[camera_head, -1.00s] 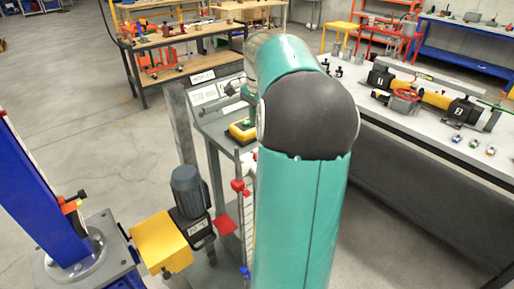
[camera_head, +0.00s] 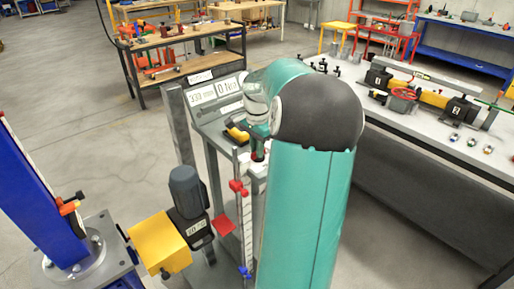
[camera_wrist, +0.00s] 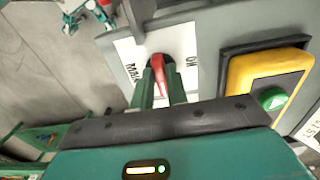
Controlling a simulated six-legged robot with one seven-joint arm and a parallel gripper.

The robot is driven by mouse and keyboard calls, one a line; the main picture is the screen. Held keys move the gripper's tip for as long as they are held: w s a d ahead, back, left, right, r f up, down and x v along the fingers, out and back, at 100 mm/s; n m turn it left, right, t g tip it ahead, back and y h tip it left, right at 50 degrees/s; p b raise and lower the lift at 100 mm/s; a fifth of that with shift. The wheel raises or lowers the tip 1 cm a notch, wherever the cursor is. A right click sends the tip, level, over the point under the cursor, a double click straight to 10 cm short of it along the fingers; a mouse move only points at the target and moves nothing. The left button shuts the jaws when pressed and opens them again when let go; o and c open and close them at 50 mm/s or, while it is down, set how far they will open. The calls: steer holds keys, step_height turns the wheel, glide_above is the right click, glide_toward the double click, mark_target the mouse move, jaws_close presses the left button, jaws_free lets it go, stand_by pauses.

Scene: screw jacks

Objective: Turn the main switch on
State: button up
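The main switch (camera_wrist: 160,64) is a red handle on a white plate in the wrist view. The plate carries the lettering "MAIN" on the left and "ON" on the right. My gripper (camera_wrist: 162,88) has its two green fingers on either side of the handle, close against it, and looks shut on it. The handle's lower part is partly hidden between the fingers. In the head view, my arm covers much of the control desk (camera_head: 209,123), and the switch cannot be made out clearly there.
A yellow box with a green button (camera_wrist: 271,98) sits right of the switch. Displays (camera_head: 214,91) stand at the desk's back. A motor (camera_head: 187,192) with a yellow cover (camera_head: 160,242) and a blue column (camera_head: 38,195) are at left. A long bench (camera_head: 420,118) stands at right.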

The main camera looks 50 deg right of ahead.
jaws_close()
steer(key=shift+n, duration=0.3)
steer(key=n, duration=0.8)
steer(key=shift+s+n, duration=0.2)
steer(key=shift+n, duration=0.2)
steer(key=n, duration=0.4)
steer(key=shift+d+n, duration=0.15)
steer(key=shift+n, duration=0.15)
steer(key=shift+s+d+n, duration=0.1)
steer(key=shift+n, duration=1.9)
